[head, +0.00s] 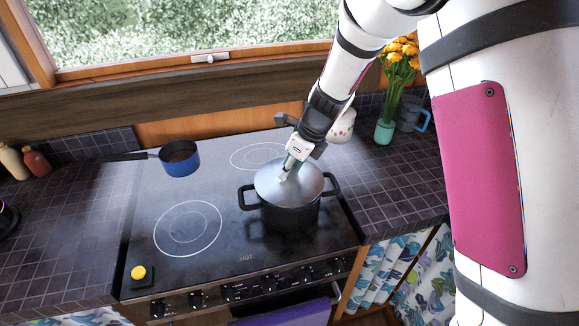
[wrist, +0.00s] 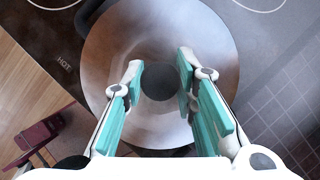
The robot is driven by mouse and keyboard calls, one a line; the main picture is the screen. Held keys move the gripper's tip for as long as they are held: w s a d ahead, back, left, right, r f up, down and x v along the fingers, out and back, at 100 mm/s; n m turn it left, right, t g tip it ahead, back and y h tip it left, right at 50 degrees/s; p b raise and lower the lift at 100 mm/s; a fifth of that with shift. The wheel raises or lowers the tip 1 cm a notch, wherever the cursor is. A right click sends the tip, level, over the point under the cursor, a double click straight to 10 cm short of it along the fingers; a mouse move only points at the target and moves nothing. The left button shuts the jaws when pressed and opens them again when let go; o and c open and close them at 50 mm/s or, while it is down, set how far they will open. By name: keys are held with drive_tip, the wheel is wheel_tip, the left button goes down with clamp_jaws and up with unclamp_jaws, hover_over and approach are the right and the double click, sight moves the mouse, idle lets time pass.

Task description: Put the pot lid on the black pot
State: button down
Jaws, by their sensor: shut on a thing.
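The pot lid (head: 310,187) is a grey metal disc with a dark round knob (wrist: 160,81). It is over the mouth of the black pot (head: 290,217), which has two side handles and stands on the front right of the stove. The lid looks level and at rim height; I cannot tell whether it rests fully on the rim. My gripper (head: 287,173) is above the lid, shut on its knob. In the wrist view, the fingers of my gripper (wrist: 160,78) are on either side of the knob, and the lid (wrist: 105,60) hides most of the pot.
A blue saucepan (head: 181,162) stands at the stove's back left. A yellow button on a black box (head: 138,272) is at the front left. A teal vase of orange flowers (head: 384,132) and a mug (head: 409,116) stand on the right counter. The front left burner (head: 188,229) is clear.

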drive_tip(key=shift+f, duration=0.6)
drive_tip(key=c, duration=1.2)
unclamp_jaws()
drive_tip(key=v, duration=1.2)
